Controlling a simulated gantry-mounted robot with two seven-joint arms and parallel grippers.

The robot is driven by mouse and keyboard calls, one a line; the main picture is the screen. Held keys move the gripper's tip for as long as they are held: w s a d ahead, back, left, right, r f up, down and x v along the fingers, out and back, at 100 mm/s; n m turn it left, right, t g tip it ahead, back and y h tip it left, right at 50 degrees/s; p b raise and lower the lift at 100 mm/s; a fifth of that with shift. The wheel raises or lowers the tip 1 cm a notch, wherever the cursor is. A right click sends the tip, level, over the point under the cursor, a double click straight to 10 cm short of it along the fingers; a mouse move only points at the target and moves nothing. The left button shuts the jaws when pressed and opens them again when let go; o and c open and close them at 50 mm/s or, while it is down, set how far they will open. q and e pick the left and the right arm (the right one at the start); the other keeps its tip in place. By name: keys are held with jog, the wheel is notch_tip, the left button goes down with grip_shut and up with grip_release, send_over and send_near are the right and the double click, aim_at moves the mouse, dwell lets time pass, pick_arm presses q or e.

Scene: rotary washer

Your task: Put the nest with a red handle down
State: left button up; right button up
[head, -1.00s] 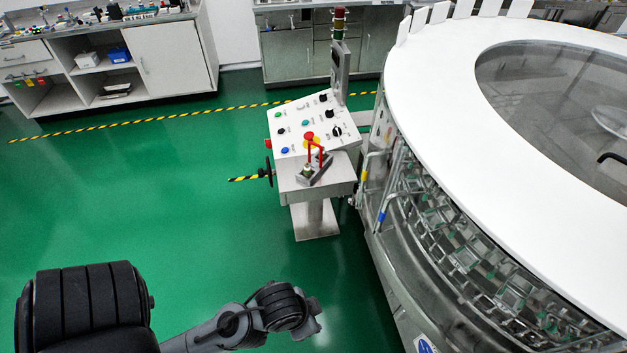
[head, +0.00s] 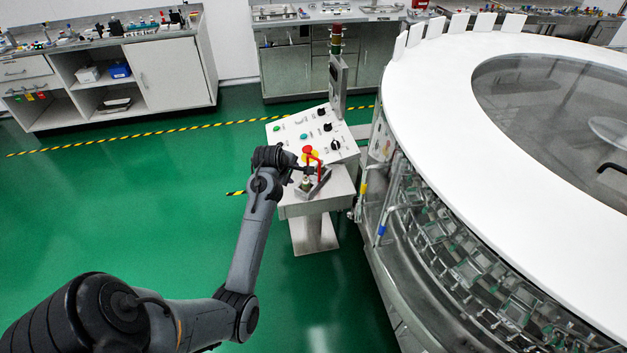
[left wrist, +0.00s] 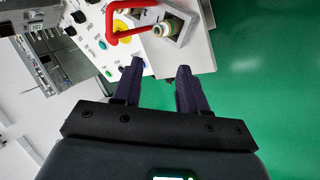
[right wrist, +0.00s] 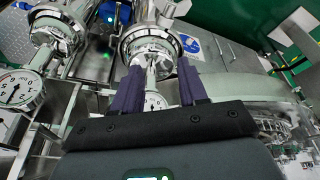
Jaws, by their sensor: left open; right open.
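The nest with a red handle (head: 313,182) is a grey metal block with a red bent handle. It rests on the flat ledge of the control console (head: 327,204). In the left wrist view the nest (left wrist: 178,27) is at the top, with its red handle (left wrist: 123,38) to the left. My left gripper (head: 300,170) is just left of the nest in the head view. In the left wrist view its fingers (left wrist: 159,72) are apart, with nothing between them, and point towards the nest. My right gripper (right wrist: 157,72) is open, before metal fittings, and does not show in the head view.
The round washer (head: 435,90) with its white rim stands right of the console. Buttons and knobs cover the sloped panel (head: 312,128) behind the nest. A gauge (right wrist: 18,88) and pipework are near my right gripper. Green floor is clear to the left.

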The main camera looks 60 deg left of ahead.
aim_at(308, 163)
pick_arm(q)
jog(key=w+a+n+t+h, duration=0.1)
jog(key=w+a+n+t, duration=0.1)
jog(key=a+n, duration=0.65)
jog(key=w+f+n, duration=0.2)
jog(key=w+f+n+h+b, duration=0.1)
jog(key=w+n, duration=0.1)
jog(key=w+f+n, duration=0.2)
jog(key=w, duration=0.1)
jog(key=shift+d+f+t+b, duration=0.3)
jog(key=shift+t+b, duration=0.1)
jog(key=shift+b+x, duration=0.75)
jog(key=shift+x, duration=1.25)
jog(key=shift+w+f, duration=0.35)
jog(key=shift+f, duration=0.1)
jog(key=shift+c, duration=0.2)
grip_shut()
